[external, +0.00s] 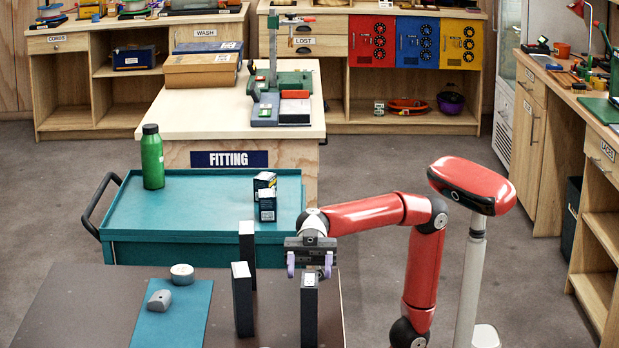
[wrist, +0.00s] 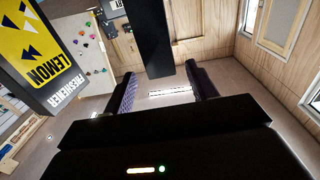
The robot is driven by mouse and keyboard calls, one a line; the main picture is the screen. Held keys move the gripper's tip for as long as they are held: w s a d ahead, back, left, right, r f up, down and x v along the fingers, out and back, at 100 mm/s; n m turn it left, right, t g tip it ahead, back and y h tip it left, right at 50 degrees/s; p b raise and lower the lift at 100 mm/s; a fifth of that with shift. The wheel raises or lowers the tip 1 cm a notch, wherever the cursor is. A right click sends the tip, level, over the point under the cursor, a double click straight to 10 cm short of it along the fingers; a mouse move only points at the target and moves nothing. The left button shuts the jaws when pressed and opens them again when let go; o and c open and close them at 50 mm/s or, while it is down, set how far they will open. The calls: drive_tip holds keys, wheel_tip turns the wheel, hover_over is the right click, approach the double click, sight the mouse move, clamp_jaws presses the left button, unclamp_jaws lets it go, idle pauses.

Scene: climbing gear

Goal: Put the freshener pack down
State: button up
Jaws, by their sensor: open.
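Tall dark packs stand upright on the dark brown table: one under my gripper (external: 309,312), one to its left (external: 242,302) and one further back (external: 247,242). My gripper (external: 309,262) is open, its purple-padded fingers on either side of the nearest pack's pale top. In the wrist view, a plain dark pack (wrist: 154,35) shows between and beyond the open fingers (wrist: 163,85). A yellow and black pack lettered LEMON and FRESHENER (wrist: 40,45) stands to the left there, apart from the fingers. I cannot tell whether either finger touches the nearest pack.
Behind is a teal trolley (external: 215,215) with a green bottle (external: 152,158) and two small dark boxes (external: 267,206). The table's left part is clear.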

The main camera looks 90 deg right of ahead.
sight(309, 292)
drive_tip(key=a, duration=0.2)
drive_tip(key=a+p, duration=0.1)
drive_tip(key=a, duration=0.2)
drive_tip(key=shift+a+f, duration=0.2)
drive_tip(key=shift+a, duration=0.05)
clamp_jaws()
